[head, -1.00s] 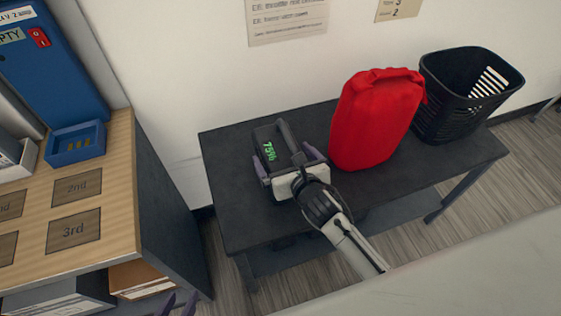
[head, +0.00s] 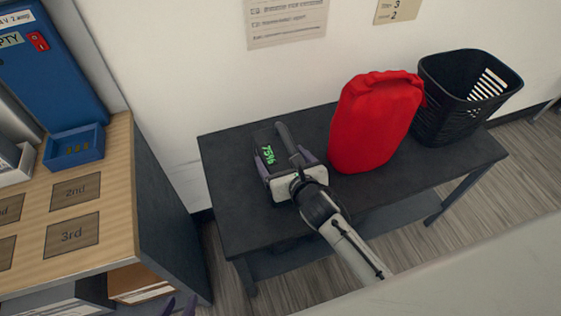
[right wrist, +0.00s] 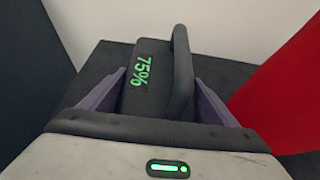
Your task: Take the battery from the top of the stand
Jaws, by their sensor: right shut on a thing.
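The battery (head: 268,147) is a dark block with a handle and a green 75% display. It is over the left part of the black stand's top (head: 233,200); whether it rests on it or is just above, I cannot tell. My right gripper (head: 284,158) is shut on the battery, one purple finger on each side. In the right wrist view, the battery (right wrist: 143,100) is between both fingers, its handle at the right. Only the purple tips of my left gripper (head: 180,307) show at the bottom edge; its opening is unclear.
A red bag (head: 375,120) stands close to the right of the battery, and a black basket (head: 465,100) stands beyond it. At the left, a wooden-topped cabinet (head: 105,165) carries a blue tray (head: 74,148). A white wall is behind the stand.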

